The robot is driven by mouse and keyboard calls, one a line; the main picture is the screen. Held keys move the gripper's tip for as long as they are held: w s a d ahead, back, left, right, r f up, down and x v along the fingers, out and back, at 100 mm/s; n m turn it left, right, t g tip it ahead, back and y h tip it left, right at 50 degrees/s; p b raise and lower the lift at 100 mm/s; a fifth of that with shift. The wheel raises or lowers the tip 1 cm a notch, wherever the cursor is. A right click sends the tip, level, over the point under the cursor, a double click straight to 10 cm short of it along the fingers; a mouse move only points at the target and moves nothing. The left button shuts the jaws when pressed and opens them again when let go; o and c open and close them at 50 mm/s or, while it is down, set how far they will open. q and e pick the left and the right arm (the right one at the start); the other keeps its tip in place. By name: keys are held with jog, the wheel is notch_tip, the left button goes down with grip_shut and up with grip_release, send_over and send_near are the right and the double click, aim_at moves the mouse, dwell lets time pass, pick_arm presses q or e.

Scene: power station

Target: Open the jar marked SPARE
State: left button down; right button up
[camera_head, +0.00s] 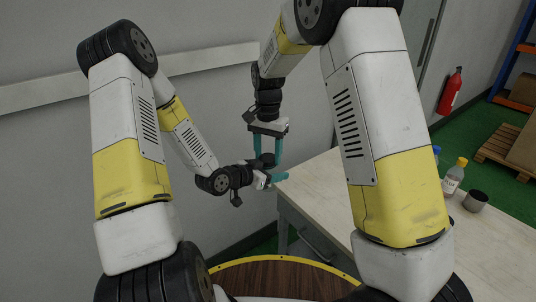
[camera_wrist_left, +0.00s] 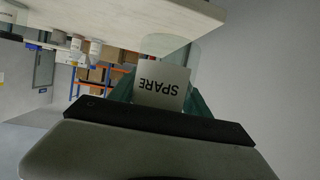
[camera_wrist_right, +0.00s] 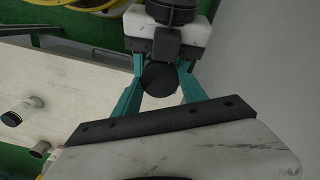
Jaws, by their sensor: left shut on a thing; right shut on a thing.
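The clear jar marked SPARE (camera_wrist_left: 162,86) is between the teal fingers of my left gripper (camera_wrist_left: 160,92). Its white label reads upside down in the left wrist view. In the head view my left gripper (camera_head: 274,178) comes in from the left, shut on the jar. My right gripper (camera_head: 267,147) points down from above, shut on a dark round lid (camera_head: 267,158). The lid also shows between its fingers in the right wrist view (camera_wrist_right: 159,79). The lid is right above my left gripper; whether it is seated on the jar is hidden.
A pale table (camera_head: 325,190) stands to the right of the grippers. A grey wall (camera_head: 225,110) is behind. The grippers are in free air by the table's left edge.

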jog(key=shift+n, duration=0.9)
jog(key=o, duration=1.5)
jog(key=shift+o, duration=0.2)
